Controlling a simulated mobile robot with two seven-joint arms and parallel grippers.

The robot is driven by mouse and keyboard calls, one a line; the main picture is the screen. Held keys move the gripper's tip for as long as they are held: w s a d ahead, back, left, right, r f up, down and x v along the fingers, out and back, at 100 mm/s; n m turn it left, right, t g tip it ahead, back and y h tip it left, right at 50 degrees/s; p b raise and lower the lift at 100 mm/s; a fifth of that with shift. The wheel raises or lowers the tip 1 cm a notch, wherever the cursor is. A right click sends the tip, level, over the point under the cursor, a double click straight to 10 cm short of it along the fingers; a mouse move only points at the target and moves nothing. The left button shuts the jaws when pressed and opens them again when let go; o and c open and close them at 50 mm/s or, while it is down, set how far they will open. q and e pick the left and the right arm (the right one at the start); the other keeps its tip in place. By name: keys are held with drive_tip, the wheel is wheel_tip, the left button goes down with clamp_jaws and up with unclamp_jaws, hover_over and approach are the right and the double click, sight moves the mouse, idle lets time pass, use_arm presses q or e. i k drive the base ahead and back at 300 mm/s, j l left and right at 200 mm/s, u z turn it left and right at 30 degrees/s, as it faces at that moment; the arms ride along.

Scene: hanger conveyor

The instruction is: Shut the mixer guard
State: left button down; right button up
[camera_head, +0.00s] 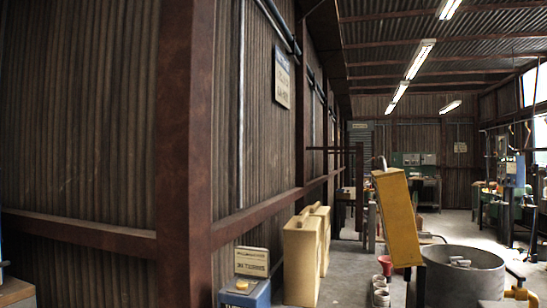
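A wide grey round drum (462,281), which looks like the mixer bowl, stands at the lower right and is cut off by the bottom edge. Its top is uncovered and a small pale metal part (459,262) shows at its mouth. A yellow panel (397,217), which looks like the guard, stands raised and leaning at the drum's left side. Where the panel joins the mixer is not clear. Neither of my grippers is in view.
A corrugated wall with rusty posts (200,150) fills the left. Cream cases (302,258) and a blue box (245,294) stand along it. Small pots (380,290) and a red bucket (386,265) sit left of the drum. Open floor (448,224) lies behind.

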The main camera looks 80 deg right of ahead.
sight(391, 185)
drive_tip(key=z, duration=1.5)
